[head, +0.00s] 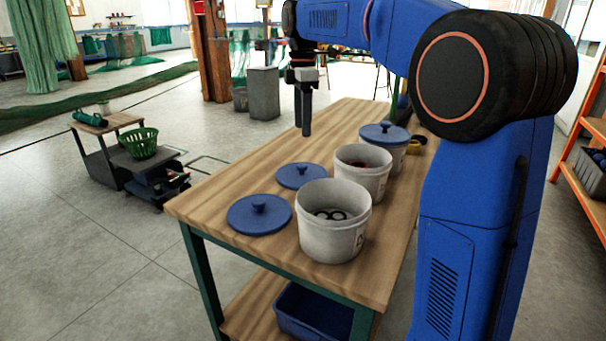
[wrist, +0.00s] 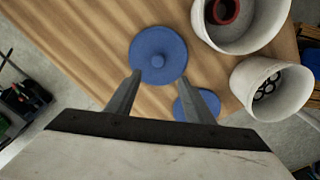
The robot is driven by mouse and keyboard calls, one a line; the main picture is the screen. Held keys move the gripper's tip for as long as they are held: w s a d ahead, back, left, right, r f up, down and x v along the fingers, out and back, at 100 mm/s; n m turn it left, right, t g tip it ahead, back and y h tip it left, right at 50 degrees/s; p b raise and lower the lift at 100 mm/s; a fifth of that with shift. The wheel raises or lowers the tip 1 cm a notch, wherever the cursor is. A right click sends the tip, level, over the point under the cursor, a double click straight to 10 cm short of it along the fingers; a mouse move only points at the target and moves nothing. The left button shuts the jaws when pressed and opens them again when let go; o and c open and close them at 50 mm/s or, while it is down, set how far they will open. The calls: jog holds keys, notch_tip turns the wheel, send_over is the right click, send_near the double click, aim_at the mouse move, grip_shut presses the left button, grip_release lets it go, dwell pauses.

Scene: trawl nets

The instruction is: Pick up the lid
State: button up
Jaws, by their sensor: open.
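Two blue round lids with small knobs lie flat on the wooden table (head: 345,125): a near lid (head: 258,216) and a far lid (head: 300,177). A third blue lid (head: 384,132) sits on the back bucket. My gripper (head: 304,128) points down above the table, apart from the lids. In the wrist view, my gripper (wrist: 162,77) is open and empty. The far lid (wrist: 158,45) shows whole just beyond the fingertips, its knob roughly centred between them. The near lid (wrist: 207,99) is partly hidden by the right finger.
An open white bucket (head: 330,240) holds black rings. A second open bucket (head: 366,182) holds something red. The lidded bucket (head: 397,152) stands behind them. A blue crate (head: 310,315) is on the lower shelf. The table's left strip is bare beside the lids.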

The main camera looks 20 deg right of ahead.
send_over(302, 165)
notch_tip(302, 165, down, 7)
jog(key=shift+f, duration=0.1)
jog(key=shift+w+f, duration=0.15)
jog(key=shift+f, duration=2.3)
jog(key=c, duration=1.1)
